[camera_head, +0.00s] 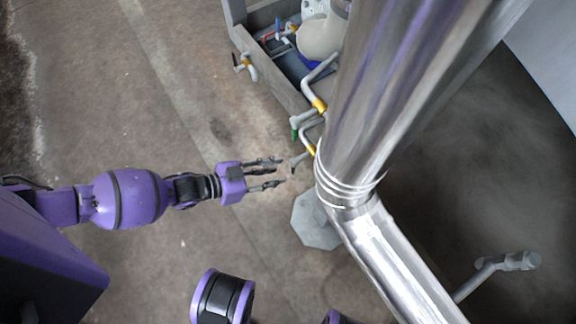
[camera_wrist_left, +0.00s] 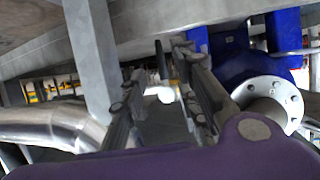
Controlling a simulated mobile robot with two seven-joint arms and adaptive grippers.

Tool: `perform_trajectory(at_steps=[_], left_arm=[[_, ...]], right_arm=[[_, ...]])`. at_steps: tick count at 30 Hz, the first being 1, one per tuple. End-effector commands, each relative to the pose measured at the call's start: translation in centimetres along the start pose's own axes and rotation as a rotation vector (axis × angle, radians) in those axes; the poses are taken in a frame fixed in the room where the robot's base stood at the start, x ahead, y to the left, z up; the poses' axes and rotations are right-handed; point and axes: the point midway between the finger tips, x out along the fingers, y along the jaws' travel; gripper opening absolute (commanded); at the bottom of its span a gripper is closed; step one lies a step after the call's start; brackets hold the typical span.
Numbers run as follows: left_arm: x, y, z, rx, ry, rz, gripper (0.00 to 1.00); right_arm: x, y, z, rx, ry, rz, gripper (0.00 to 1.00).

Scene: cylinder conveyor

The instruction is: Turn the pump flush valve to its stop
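My left gripper (camera_head: 281,171) is open and empty in the head view, its fingers pointing right towards a cluster of small grey pipes. A bent grey pipe end with a yellow band (camera_head: 312,149) is just right of the fingertips, with a gap between. Another yellow-banded pipe (camera_head: 320,105) and a green-tipped fitting (camera_head: 295,134) sit above it. I cannot tell which part is the pump flush valve. In the left wrist view, the open gripper fingers (camera_wrist_left: 178,75) frame a small white round end (camera_wrist_left: 165,94). My right gripper is not in view.
A thick shiny pipe (camera_head: 395,90) with an elbow fills the right and hides part of the grey frame (camera_head: 270,75). A blue-handled fitting (camera_head: 278,28) is inside the frame. A blue flanged part (camera_wrist_left: 240,65) is right in the wrist view. Floor left is clear.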

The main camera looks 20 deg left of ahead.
Motion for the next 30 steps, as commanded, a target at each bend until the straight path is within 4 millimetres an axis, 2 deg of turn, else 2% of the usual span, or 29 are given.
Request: perform_trajectory(at_steps=[3, 10, 30], left_arm=[[-2.5, 0.0, 0.1, -0.001, -0.003, 0.0, 0.29], [-4.9, 0.0, 0.0, -0.001, 0.0, 0.0, 0.29], [-5.2, 0.0, 0.0, -0.001, 0.0, 0.0, 0.29]], right_arm=[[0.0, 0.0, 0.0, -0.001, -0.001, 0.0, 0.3], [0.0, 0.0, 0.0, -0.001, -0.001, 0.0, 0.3], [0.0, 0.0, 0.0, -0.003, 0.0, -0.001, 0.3]])
